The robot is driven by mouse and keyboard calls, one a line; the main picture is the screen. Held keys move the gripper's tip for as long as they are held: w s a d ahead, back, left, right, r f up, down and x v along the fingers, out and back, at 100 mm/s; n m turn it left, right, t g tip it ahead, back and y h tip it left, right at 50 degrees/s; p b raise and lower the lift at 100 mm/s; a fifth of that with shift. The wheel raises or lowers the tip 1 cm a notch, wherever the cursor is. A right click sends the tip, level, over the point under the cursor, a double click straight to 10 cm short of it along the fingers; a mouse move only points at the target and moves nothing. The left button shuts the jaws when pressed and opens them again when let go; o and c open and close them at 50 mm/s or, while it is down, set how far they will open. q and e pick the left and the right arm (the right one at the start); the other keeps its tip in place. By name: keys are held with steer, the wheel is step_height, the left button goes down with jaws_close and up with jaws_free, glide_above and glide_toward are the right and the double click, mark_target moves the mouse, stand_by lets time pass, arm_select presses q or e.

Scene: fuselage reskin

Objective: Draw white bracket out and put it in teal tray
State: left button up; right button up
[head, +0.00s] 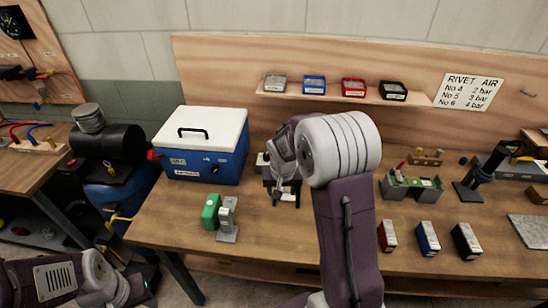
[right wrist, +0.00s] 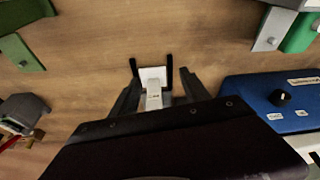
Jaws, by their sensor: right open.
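A small white piece (right wrist: 153,76), probably the white bracket, shows between the dark fingers of my right gripper (right wrist: 156,68) in the right wrist view. The gripper is open, with a finger on each side of the piece; I cannot tell if either touches it. In the head view my right gripper (head: 286,196) is over the middle of the bench, partly hidden by its own wrist. I cannot make out a teal tray in either view. Part of my left arm shows at the lower left, but its gripper is not seen.
A blue cooler with a white lid (head: 204,143) stands left of my right gripper, near a grey stand with a green block (head: 211,211). A green fixture (head: 411,188) and several small boxes (head: 428,239) stand to the right. Bins line the back shelf (head: 270,94).

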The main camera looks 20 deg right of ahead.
arm_select(q)
steer(key=shift+s+r+p, duration=0.2)
steer(key=shift+r+p, duration=0.15)
steer(key=shift+r, duration=0.5)
arm_select(e)
steer(key=w+d+r+m+t+h, duration=0.1)
steer(key=w+d, duration=0.3)
steer(key=shift+w+d+r+m, duration=0.35)
steer(key=shift+w+d+m, duration=0.05)
arm_select(q)
steer(key=shift+d+r+p, duration=0.1)
steer(key=shift+r+p, duration=0.45)
arm_select(e)
steer(key=x, duration=0.9)
jaws_close()
